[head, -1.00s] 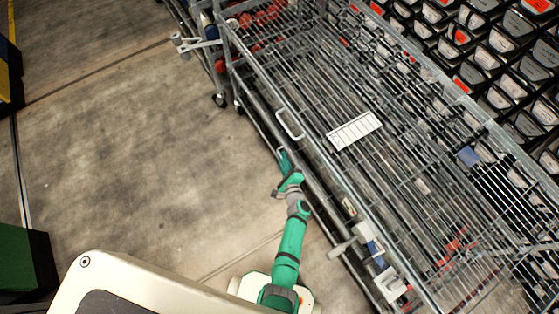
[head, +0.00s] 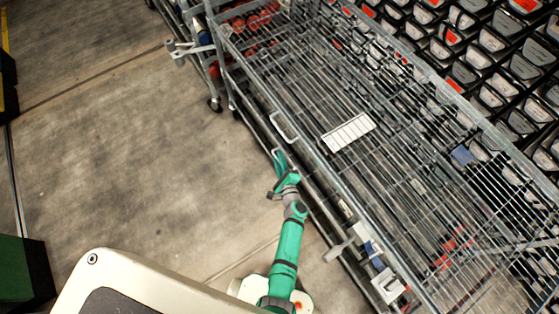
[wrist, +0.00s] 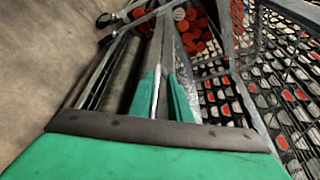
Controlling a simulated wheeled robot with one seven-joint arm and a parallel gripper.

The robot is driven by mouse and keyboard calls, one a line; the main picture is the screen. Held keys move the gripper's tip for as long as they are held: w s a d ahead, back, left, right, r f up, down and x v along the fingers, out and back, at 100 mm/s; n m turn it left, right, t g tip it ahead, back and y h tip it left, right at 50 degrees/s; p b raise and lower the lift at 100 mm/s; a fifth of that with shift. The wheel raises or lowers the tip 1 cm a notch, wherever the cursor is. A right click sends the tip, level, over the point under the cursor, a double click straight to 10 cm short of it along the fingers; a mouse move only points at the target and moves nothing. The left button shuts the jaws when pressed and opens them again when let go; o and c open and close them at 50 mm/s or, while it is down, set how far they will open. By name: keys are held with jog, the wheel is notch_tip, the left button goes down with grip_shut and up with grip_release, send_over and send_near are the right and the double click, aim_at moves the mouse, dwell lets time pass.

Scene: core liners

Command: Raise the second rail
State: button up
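A long grey wire trolley (head: 351,195) fills the right half of the head view. Metal rails run along its near side; which one is the second rail is not clear. A looped handle (head: 284,127) stands on the near side. My green gripper (head: 280,160) is at the near-side rails, just below the looped handle in the picture. In the wrist view, my gripper's two green fingers (wrist: 160,85) are apart, with a thin metal rail (wrist: 157,95) between them. A dark gap shows beside the right finger. Firm contact cannot be seen.
A white label plate (head: 348,132) lies on the trolley's wires. Black bins (head: 495,95) stand in rows behind it. Another trolley with red items (head: 250,20) stands at the top. The concrete floor (head: 130,150) to the left is clear. A green box (head: 22,275) is at lower left.

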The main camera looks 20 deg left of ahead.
jog(key=shift+s, duration=0.1)
jog(key=v, duration=1)
jog(key=shift+s+d+r, duration=0.15)
jog(key=shift+s+d, duration=0.05)
jog(key=shift+s, duration=0.05)
dwell(0.3)
